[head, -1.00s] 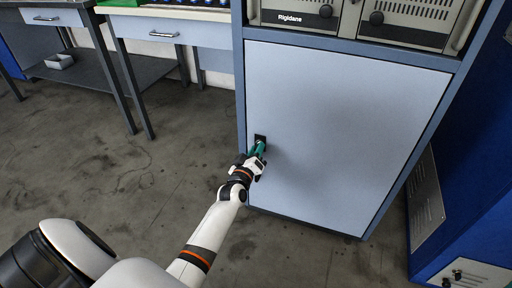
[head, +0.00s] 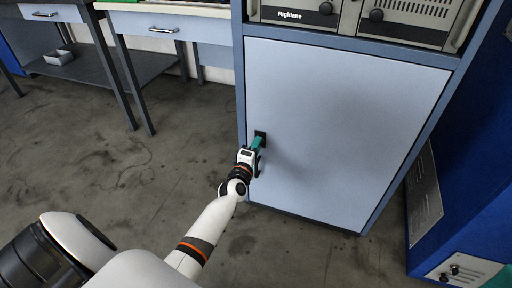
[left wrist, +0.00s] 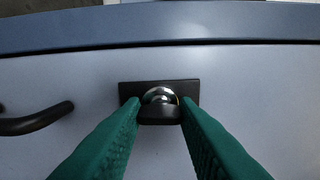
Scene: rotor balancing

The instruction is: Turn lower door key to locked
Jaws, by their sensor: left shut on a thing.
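The lower door (head: 340,125) is a pale grey-blue panel in the cabinet front and looks closed. A black lock plate (head: 260,134) sits near its left edge. In the left wrist view the plate (left wrist: 127,90) carries a round silver lock (left wrist: 157,95), with a dark key head (left wrist: 160,113) in front of it. My left gripper (head: 258,143) is at the lock, its green fingers on either side of the key head and shut on it. The fingers partly hide the key in the head view. My right gripper does not show.
A curved black bar (left wrist: 38,121) lies left of the lock in the left wrist view. Rigidane instruments (head: 300,13) stand above the door. A blue cabinet (head: 470,150) is at right and a workbench (head: 160,35) at left. The floor between is clear.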

